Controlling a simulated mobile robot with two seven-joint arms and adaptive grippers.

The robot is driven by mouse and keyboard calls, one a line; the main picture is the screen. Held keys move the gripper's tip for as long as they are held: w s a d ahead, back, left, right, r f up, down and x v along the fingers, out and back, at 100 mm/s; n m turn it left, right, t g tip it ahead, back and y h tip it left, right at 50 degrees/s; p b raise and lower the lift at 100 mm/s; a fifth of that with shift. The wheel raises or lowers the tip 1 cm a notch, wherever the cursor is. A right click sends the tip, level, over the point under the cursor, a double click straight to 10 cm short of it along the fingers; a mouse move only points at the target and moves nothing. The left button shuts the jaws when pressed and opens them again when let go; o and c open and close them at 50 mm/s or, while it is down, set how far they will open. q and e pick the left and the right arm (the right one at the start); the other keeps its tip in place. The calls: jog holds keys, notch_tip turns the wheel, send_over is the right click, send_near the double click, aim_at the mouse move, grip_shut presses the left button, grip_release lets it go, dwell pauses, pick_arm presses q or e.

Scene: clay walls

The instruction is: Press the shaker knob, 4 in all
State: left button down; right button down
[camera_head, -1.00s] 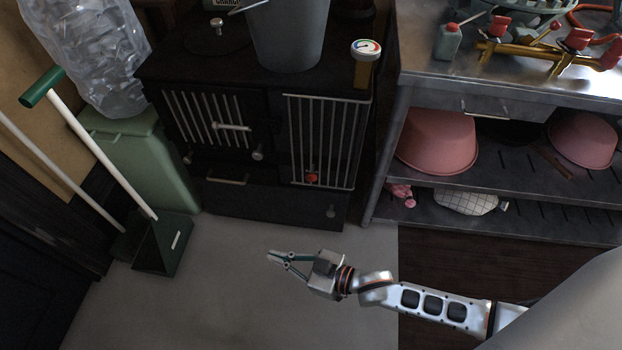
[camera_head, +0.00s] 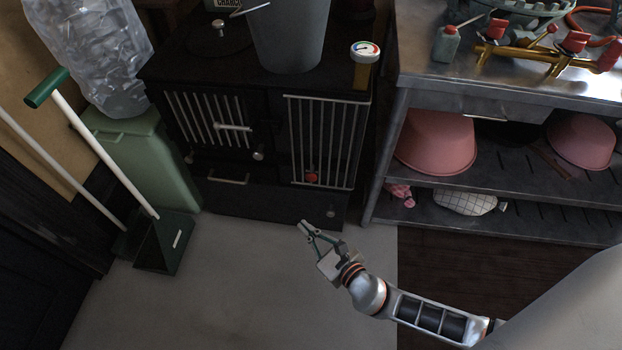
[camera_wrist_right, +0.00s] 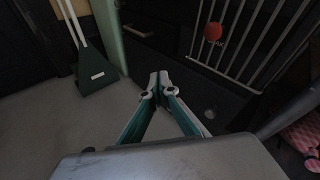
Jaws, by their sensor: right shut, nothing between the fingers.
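The red knob (camera_head: 312,177) sits low on the right front of the dark stove (camera_head: 270,207), behind upright metal bars. I take it to be the shaker knob. It also shows in the right wrist view (camera_wrist_right: 213,31), with partly legible lettering below it. My right gripper (camera_head: 304,227) is shut and empty. It is in front of the stove, below and apart from the knob, its tips pointing up and left in the head view. The closed tips show in the wrist view (camera_wrist_right: 158,78), to the lower left of the knob. My left gripper is not in view.
A grey bucket (camera_head: 289,35) and a dial gauge (camera_head: 364,50) are on the stove. A green dustpan (camera_head: 163,243) stands at left by a green bin (camera_head: 150,165). A metal shelf unit (camera_head: 480,100) with pink tubs is at right. The floor before the stove is clear.

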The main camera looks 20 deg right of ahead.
aim_at(313, 170)
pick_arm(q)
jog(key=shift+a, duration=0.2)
pick_arm(e)
notch_tip(313, 170, up, 4)
jog(key=n+t, duration=0.1)
jog(key=n, duration=0.2)
jog(key=n+t, duration=0.1)
jog(key=n, duration=0.3)
jog(key=shift+w+r, duration=0.15)
jog(key=shift+r, duration=0.05)
jog(key=shift+w, duration=0.1)
